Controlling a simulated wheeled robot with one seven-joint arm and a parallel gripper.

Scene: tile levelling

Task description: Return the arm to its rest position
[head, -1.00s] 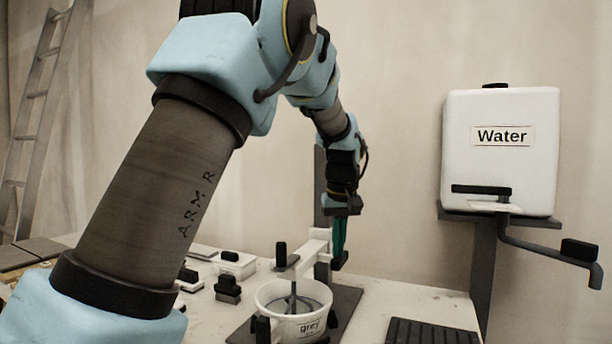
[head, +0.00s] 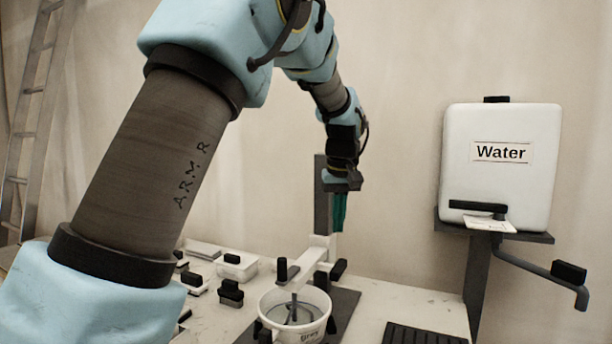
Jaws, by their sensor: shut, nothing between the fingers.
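My arm reaches from the lower left up and over to the middle of the head view. My gripper (head: 340,212) hangs pointing down above the mixing stand (head: 322,250), near its dark upright post. Its green fingers are shut with nothing held between them. They appear clear of the white arm of the stand, though the depth gap is hard to judge.
Black-handled tools and a white box (head: 237,268) lie left of the bucket. A dark ribbed mat (head: 425,334) lies at front right.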

